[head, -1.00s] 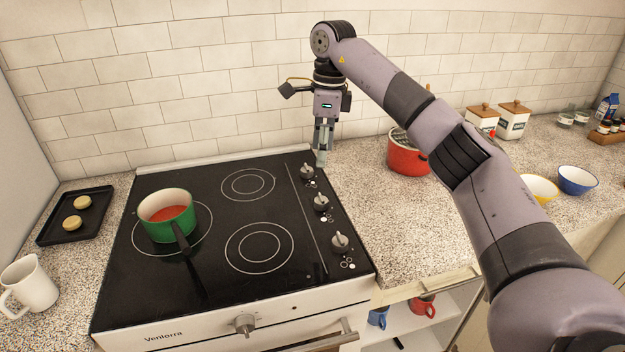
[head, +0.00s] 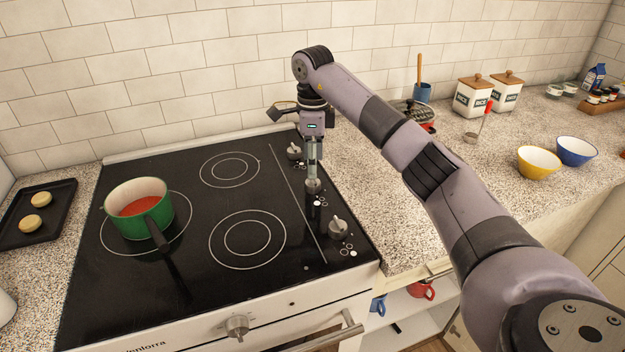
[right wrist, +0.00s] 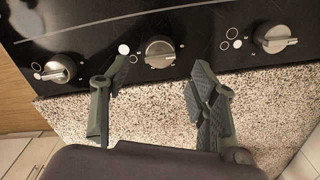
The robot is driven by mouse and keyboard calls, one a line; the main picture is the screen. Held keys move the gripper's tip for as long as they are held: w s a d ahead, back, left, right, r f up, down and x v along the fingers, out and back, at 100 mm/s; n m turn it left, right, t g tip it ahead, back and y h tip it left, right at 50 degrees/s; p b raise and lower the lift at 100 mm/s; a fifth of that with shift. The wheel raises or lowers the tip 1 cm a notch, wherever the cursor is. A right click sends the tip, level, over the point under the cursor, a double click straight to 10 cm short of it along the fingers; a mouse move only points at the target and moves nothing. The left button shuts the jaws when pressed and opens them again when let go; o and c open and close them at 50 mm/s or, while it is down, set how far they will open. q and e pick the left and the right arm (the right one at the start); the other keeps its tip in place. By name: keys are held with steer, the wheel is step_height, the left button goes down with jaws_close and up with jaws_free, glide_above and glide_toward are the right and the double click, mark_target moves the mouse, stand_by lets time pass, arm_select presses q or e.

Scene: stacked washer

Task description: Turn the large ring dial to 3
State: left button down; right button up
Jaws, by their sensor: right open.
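Three grey dials stand in a row along the right side of the black cooktop: the back dial (head: 294,152), the middle dial (head: 312,187) and the front dial (head: 338,228). I cannot tell which one is the large ring's. My right gripper (head: 313,171) points down at the middle dial and partly hides it. In the right wrist view, the open, empty gripper (right wrist: 163,74) has its fingers spread to either side of the middle dial (right wrist: 160,52), slightly below it in the picture. The front dial (right wrist: 58,70) and back dial (right wrist: 275,38) are outside the fingers.
A green pot (head: 140,208) with red contents sits on the left ring, its handle toward the front. A front knob (head: 237,326) and oven handle (head: 320,340) are below. The speckled counter (head: 385,215) is clear just right of the dials; yellow and blue bowls stand farther right.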

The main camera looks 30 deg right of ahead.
mark_target(313, 183)
step_height(313, 183, down, 6)
steer(key=shift+r, duration=0.1)
steer(key=shift+c, duration=0.3)
steer(key=c, duration=1.1)
steer(key=shift+p, duration=0.3)
